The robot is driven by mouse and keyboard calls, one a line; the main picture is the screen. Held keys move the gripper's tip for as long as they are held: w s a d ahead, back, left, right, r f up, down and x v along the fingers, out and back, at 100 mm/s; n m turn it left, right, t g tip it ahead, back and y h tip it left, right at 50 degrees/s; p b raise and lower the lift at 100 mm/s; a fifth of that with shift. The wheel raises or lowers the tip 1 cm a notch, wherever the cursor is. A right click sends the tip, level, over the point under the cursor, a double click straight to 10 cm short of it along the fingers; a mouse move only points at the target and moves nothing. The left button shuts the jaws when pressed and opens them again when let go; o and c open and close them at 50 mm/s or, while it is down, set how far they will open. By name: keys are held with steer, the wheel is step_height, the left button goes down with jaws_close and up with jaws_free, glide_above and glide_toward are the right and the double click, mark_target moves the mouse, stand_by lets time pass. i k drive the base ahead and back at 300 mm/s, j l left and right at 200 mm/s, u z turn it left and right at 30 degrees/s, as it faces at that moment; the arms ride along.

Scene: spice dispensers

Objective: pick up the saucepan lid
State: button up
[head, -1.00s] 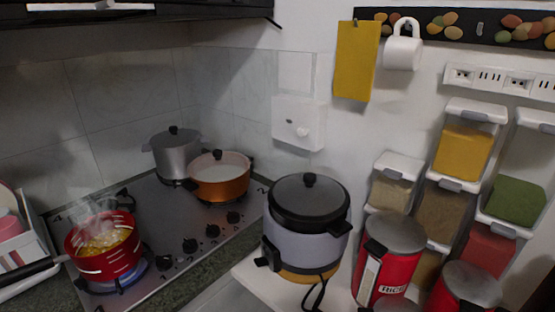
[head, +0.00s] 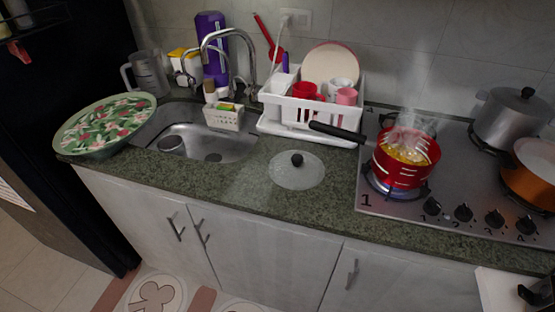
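The saucepan lid (head: 297,171) is a round glass lid with a black knob. It lies flat on the green granite counter, between the sink and the stove, with the knob up. The red saucepan (head: 405,160) stands uncovered on a lit front burner, with yellow food in it and steam rising. Its black handle points left.
The dish rack (head: 311,112) stands behind the lid with mugs and a plate. The sink (head: 208,143) and a floral tray (head: 104,123) are to the left. The stove (head: 455,190) with a grey pot (head: 513,119) and orange pot (head: 531,173) is right. Counter around the lid is clear.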

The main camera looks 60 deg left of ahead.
mark_target(290, 169)
steer(key=u, duration=1.45)
